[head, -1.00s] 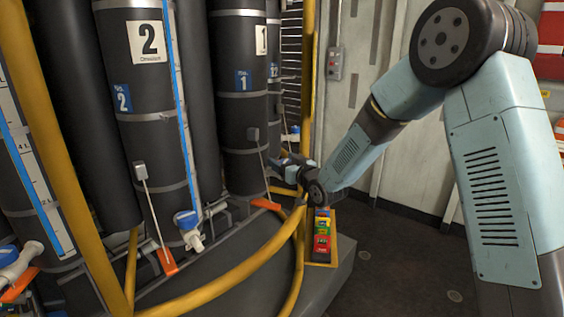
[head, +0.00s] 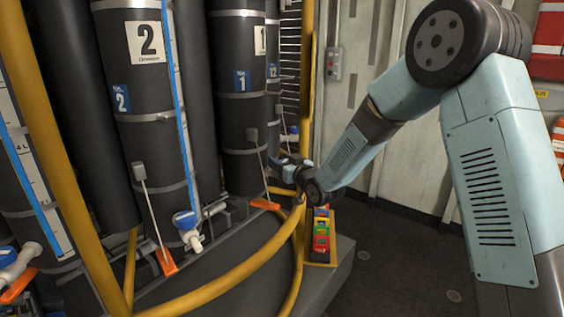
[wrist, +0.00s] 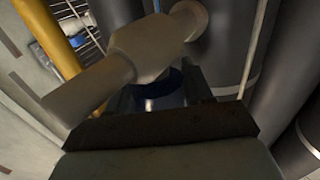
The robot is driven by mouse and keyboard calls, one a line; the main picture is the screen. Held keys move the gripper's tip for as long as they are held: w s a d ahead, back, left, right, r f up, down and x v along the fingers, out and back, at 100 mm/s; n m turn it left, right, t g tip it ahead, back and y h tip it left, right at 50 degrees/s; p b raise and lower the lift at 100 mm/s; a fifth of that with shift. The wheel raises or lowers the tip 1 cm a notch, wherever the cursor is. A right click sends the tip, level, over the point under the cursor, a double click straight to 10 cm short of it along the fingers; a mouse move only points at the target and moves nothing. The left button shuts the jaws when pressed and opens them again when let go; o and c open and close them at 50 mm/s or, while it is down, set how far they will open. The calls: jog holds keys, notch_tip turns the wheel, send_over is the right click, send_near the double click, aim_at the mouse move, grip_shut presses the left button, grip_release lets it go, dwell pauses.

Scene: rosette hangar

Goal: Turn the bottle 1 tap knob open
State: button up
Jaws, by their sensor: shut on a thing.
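Bottle 1 (head: 240,60) is a tall dark cylinder with a blue number 1 label, right of bottle 2 (head: 142,70) in the head view. My gripper (head: 285,166) is at the low right side of bottle 1, where the arm and wrist largely hide its tap. In the wrist view the pale grey tap body (wrist: 145,50) crosses in front of my gripper (wrist: 163,92). The dark blue tap knob (wrist: 168,88) sits between the jaws, which are shut on it. The tap body hides part of the knob, and its turn angle is unclear.
A yellow rail (head: 240,275) curves around the bottles' base, passing close below my wrist. Bottle 2's blue tap knob (head: 184,219) is at left. Dark floor (head: 400,265) lies open at right.

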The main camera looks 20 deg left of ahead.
jog(key=shift+w+d+n+g+y, duration=0.1)
jog(key=shift+n+g+y, duration=0.3)
jog(key=shift+g, duration=0.1)
jog(key=n+g+y, duration=0.2)
jog(key=n+g, duration=0.1)
jog(key=g, duration=0.1)
jog(key=n+g, duration=0.1)
jog(key=g, duration=0.1)
jog(key=n+g+y, duration=0.1)
jog(key=n+g, duration=0.1)
jog(key=g, duration=0.1)
jog(key=s+n+g, duration=0.1)
jog(key=n+g, duration=0.1)
jog(key=shift+g+y, duration=0.3)
jog(key=shift+g, duration=0.1)
jog(key=n+g, duration=0.1)
jog(key=g, duration=0.1)
jog(key=n+g+h, duration=0.1)
jog(key=n+g, duration=0.2)
jog(key=g, duration=0.1)
jog(key=shift+s+n+g+h, duration=0.25)
jog(key=shift+n+g+h, duration=0.05)
jog(key=shift+s+d+n+g+h, duration=0.1)
jog(key=shift+s+n+g+h, duration=0.05)
jog(key=shift+n+g+h, duration=1.15)
jog(key=shift+s+n+g+h, duration=0.15)
jog(key=shift+n+g+h, duration=0.75)
jog(key=shift+g, duration=0.7)
jog(key=shift+r, duration=0.15)
